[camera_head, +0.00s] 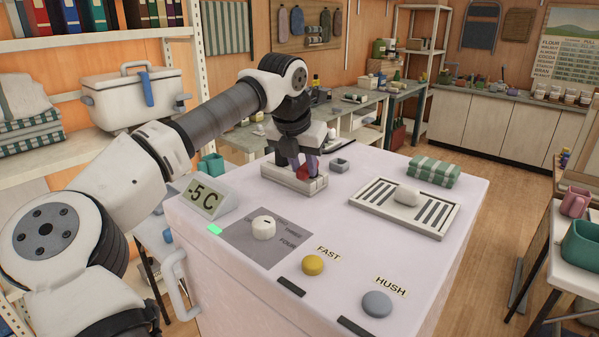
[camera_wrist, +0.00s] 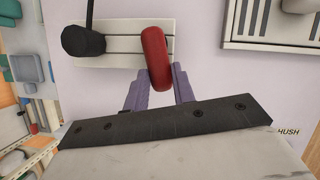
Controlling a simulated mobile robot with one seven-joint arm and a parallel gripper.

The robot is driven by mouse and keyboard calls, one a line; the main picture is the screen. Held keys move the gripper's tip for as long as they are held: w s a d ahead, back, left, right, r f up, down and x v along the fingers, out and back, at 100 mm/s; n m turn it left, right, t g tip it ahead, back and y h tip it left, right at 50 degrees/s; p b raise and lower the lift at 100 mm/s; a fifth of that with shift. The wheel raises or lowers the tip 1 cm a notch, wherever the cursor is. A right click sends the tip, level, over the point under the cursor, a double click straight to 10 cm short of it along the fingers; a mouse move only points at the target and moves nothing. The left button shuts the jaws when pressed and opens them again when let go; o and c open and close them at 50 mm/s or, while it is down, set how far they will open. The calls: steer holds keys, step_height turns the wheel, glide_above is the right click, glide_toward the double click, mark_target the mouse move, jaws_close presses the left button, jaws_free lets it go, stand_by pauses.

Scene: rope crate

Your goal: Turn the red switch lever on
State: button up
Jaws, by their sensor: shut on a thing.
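The red switch lever (camera_wrist: 156,58) stands on a pale slotted switch base (camera_wrist: 122,48) in the wrist view. A black knobbed lever (camera_wrist: 84,40) sits at the left of the same base.
Free room lies between dial and vent.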

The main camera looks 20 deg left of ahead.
steer(key=shift+d+n+b, duration=0.2)
steer(key=shift+n+b, duration=0.15)
steer(key=shift+n, duration=0.25)
steer(key=o, duration=1)
steer(key=shift+r, duration=0.15)
